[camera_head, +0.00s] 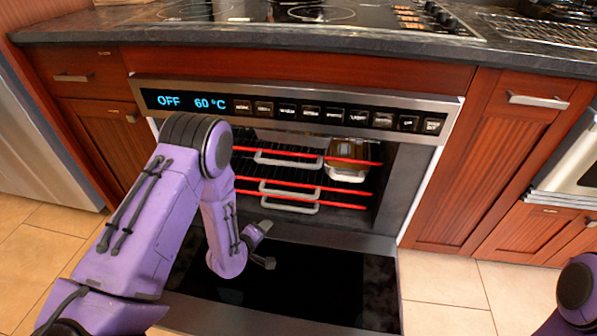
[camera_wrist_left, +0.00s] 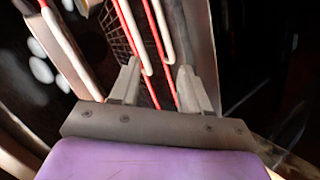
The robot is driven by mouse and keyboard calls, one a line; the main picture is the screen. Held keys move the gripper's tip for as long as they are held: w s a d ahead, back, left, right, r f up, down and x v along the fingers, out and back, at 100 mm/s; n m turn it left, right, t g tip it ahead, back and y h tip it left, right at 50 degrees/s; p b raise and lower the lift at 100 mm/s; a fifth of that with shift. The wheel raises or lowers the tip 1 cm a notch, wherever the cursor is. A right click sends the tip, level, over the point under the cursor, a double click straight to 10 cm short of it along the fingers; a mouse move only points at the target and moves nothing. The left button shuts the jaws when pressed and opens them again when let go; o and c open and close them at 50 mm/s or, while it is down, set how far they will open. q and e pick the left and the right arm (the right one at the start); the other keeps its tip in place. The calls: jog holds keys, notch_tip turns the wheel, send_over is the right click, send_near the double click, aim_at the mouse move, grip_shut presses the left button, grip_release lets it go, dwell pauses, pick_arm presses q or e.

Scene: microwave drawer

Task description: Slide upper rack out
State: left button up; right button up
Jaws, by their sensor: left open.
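The oven (camera_head: 390,200) stands open, with its door (camera_head: 310,285) folded down in front. The upper rack (camera_head: 300,154) has a red front edge and a pale loop handle (camera_head: 288,161); it sits inside the oven. My left gripper (camera_head: 267,245) is open and empty, low in front of the oven, below the upper rack's handle. In the left wrist view the open fingers (camera_wrist_left: 159,75) point at red rack edges and pale handles; I cannot tell which rack is which there. My right gripper is outside the view.
Two lower racks with red edges and pale handles (camera_head: 290,188) sit under the upper one. A glass-like container (camera_head: 347,160) is at the right of the upper rack. The control panel (camera_head: 300,108) juts above the opening. Wooden cabinets (camera_head: 475,170) flank the oven.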

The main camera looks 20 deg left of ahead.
aim_at(285, 165)
pick_arm(q)
jog(key=w+a+r+n+t+h+b, duration=0.1)
jog(key=w+a+r+n+t, duration=0.1)
jog(key=w+r, duration=0.4)
jog(key=w+a+r+n+t+h+b, duration=0.15)
jog(key=w+r, duration=0.25)
jog(key=w, duration=0.4)
jog(key=shift+m+t, duration=0.25)
jog(key=shift+t, duration=0.2)
jog(key=b+x, duration=0.1)
jog(key=x, duration=0.3)
jog(key=b+x, duration=0.1)
jog(key=x, duration=0.4)
jog(key=shift+a+f, duration=0.15)
jog(key=shift+f, duration=0.1)
jog(key=shift+w+b, duration=0.25)
jog(key=shift+b, duration=0.05)
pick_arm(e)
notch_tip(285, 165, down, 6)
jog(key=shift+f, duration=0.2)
pick_arm(q)
jog(key=shift+c, duration=0.3)
grip_shut()
